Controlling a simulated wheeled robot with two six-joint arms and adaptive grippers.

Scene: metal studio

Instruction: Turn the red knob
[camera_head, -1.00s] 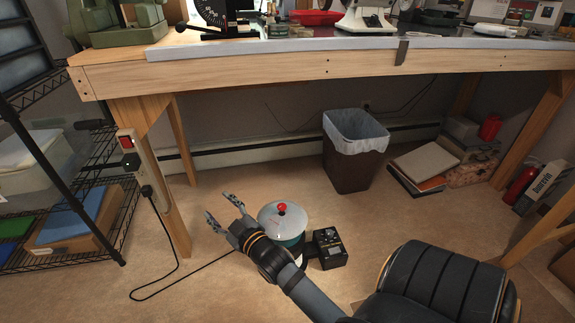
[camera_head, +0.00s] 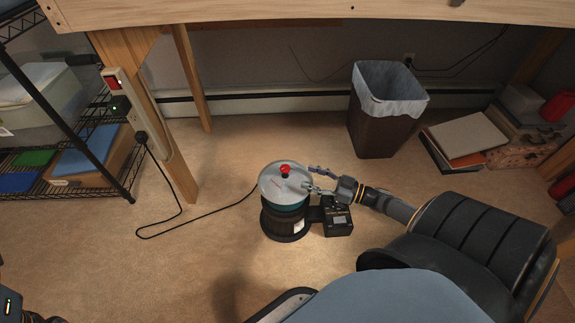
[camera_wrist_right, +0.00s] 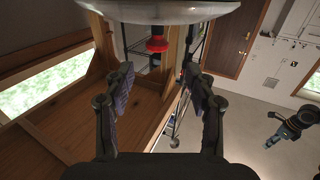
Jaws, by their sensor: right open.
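The red knob (camera_head: 285,169) sits on top of the pale round lid (camera_head: 272,184) of a dark drum-shaped machine (camera_head: 284,222) on the floor. My right gripper (camera_head: 312,178) comes in from the right, beside the lid. Its fingers are spread and empty, and they point toward the knob. In the right wrist view the knob (camera_wrist_right: 157,44) shows beyond and between the open fingertips (camera_wrist_right: 159,72), with the lid (camera_wrist_right: 165,10) at the top edge. A dark claw, likely my left gripper (camera_wrist_right: 272,128), shows small at the right of that view; its jaw state is unclear.
A control box (camera_head: 337,220) adjoins the machine's right side. A black cord (camera_head: 205,217) runs left to a power strip (camera_head: 128,112) on the bench leg. A lined trash bin (camera_head: 385,120) stands behind.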

